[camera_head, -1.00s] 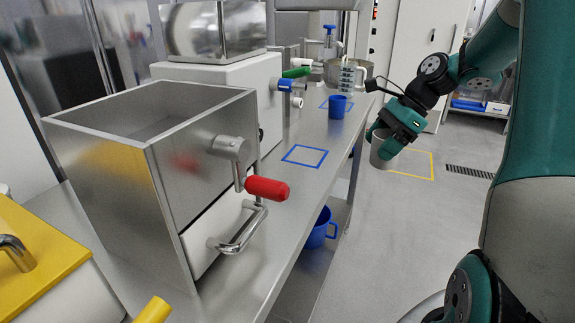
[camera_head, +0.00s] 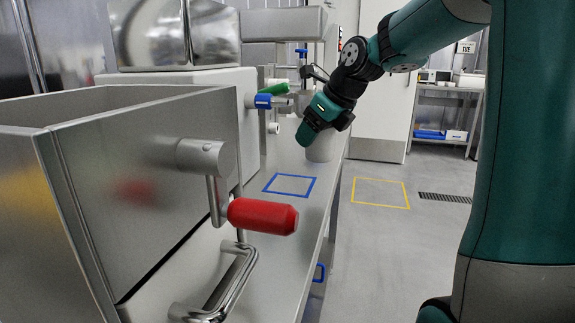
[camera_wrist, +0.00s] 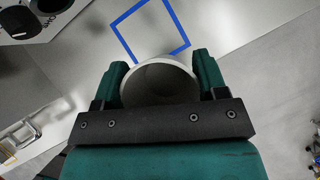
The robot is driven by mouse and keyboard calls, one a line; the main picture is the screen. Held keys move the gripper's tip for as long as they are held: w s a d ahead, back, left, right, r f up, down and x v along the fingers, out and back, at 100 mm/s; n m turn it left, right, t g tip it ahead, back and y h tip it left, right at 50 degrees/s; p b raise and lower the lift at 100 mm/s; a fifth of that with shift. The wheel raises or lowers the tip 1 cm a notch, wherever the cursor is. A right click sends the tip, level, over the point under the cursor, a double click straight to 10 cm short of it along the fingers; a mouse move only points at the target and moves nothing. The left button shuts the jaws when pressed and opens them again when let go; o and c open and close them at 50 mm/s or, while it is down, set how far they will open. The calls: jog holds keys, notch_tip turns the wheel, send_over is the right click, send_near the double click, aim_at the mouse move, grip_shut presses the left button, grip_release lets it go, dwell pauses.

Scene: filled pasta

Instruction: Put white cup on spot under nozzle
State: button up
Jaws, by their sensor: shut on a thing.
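The white cup (camera_head: 321,146) is in my gripper (camera_head: 309,133), which is shut on it above the counter, beyond the near blue square. In the wrist view the cup's round rim (camera_wrist: 160,72) sits between the two green fingers of my gripper (camera_wrist: 160,85). A blue square outline (camera_head: 297,175) is marked on the counter, bare inside. It also shows ahead of the cup in the wrist view (camera_wrist: 128,13). A blue-tipped outlet (camera_head: 265,101) and a green one (camera_head: 276,87) stick out from the white machine. I cannot tell which is the nozzle.
A steel box with a red handle (camera_head: 262,216) and a bar handle (camera_head: 228,283) fills the left foreground. The steel counter (camera_head: 262,262) ends at a right edge above the floor. A yellow square (camera_head: 380,180) marks the floor.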

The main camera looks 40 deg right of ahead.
jog(key=w+a+f, duration=0.1)
jog(key=w, duration=0.1)
jog(key=w+a+f+b, duration=0.1)
jog(key=w+a+f, duration=0.1)
jog(key=shift+w+a+f, duration=0.1)
jog(key=shift+w+a, duration=0.05)
jog(key=f+b, duration=0.1)
jog(key=f, duration=0.1)
jog(key=f+b, duration=0.1)
jog(key=f, duration=0.1)
jog(key=shift+w+a, duration=0.3)
jog(key=shift+w, duration=0.05)
jog(key=o, duration=1)
